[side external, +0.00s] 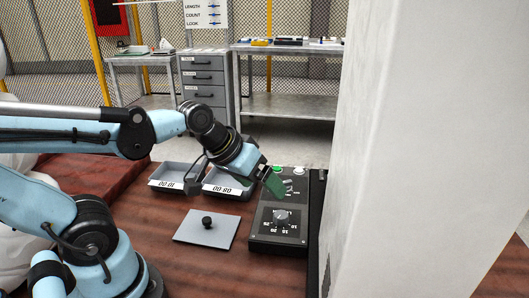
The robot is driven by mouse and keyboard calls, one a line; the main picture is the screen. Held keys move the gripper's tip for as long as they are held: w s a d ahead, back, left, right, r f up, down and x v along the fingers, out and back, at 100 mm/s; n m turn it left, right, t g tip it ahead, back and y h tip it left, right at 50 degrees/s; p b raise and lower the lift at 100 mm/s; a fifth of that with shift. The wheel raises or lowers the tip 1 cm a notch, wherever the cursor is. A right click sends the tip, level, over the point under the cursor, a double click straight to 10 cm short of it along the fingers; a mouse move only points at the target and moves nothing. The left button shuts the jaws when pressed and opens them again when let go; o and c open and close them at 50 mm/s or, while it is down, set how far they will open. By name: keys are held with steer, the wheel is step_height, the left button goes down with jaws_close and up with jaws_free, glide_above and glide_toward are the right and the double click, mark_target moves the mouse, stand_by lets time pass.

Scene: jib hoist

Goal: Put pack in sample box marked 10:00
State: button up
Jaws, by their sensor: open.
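Two shallow grey sample boxes stand side by side on the brown table. The left box (176,170) has a white label (166,183) that reads 10:00 upside down. The right box (236,196) has a label reading 08:00 upside down and is partly hidden by my gripper. My gripper (268,180) is open, pointing down to the right above the far part of a dark control box (265,235). A dark green piece (275,186) shows at its tip; I cannot tell whether it is part of the fingers or a pack. No other pack can be made out.
A flat grey lid with a black knob (207,229) lies in front of the boxes. The control box has a dial and a green button. A large pale column (430,150) blocks the right side. Drawers (203,80) and benches stand behind.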

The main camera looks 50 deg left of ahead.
steer(key=m, duration=0.1)
steer(key=s+m, duration=0.1)
steer(key=shift+s+a+m+y, duration=0.25)
steer(key=shift+a+m+y, duration=0.05)
steer(key=shift+m+y, duration=0.1)
steer(key=w+a+n+t+h, duration=0.2)
steer(key=w+n+h, duration=0.8)
steer(key=w+n, duration=1.15)
steer(key=d+f+n, duration=0.2)
steer(key=d+n, duration=0.1)
steer(key=d+f+n, duration=0.1)
steer(key=d+n, duration=0.1)
steer(key=shift+s, duration=0.35)
steer(key=shift+w+a+f+x, duration=0.1)
steer(key=shift+a+x, duration=0.05)
steer(key=shift+x, duration=0.75)
steer(key=shift+w+a+f+x, duration=0.1)
steer(key=shift+f+x, duration=0.05)
steer(key=shift+x, duration=0.8)
steer(key=shift+w+a+f+x, duration=0.1)
steer(key=shift+a+x, duration=0.05)
steer(key=shift+x, duration=0.75)
